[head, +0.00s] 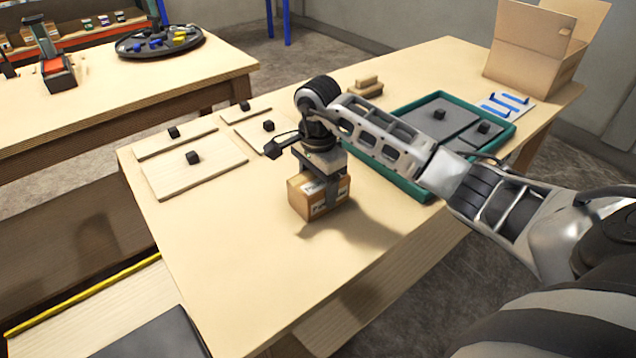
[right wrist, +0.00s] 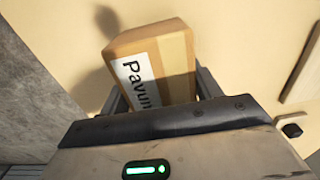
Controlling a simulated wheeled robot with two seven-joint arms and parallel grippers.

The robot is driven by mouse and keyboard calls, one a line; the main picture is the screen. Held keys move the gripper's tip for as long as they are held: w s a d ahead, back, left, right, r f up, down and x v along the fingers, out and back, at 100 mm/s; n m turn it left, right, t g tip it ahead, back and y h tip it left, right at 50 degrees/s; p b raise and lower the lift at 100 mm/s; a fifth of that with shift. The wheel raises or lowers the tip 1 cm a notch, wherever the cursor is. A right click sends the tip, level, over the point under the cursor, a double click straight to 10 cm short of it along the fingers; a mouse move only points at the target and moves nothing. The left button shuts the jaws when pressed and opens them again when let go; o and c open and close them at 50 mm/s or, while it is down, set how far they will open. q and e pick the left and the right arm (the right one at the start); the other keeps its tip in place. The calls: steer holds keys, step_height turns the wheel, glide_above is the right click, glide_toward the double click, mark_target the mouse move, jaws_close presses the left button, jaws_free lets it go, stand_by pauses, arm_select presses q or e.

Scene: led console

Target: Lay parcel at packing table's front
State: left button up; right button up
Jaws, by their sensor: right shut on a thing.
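The parcel (head: 308,204) is a small brown cardboard box with a white label. It is under my right gripper (head: 325,180), which is shut on it from above. In the right wrist view the parcel (right wrist: 172,62) sits between the two fingers, its label showing "Pavun". A shadow lies beside it on the packing table (head: 235,250); I cannot tell whether the parcel touches the table. It is over the table's middle, toward the front edge. My left gripper is not in view.
Wooden boards with black knobs (head: 196,172) lie on the table's left part. A green tray (head: 412,190) with grey plates is behind my right arm. An open carton (head: 535,70) stands at the far right corner. The table's front left area is clear.

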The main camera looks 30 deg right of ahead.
steer(key=o, duration=1.2)
steer(key=shift+f, duration=0.1)
step_height(320, 180, up, 12)
steer(key=shift+r, duration=0.15)
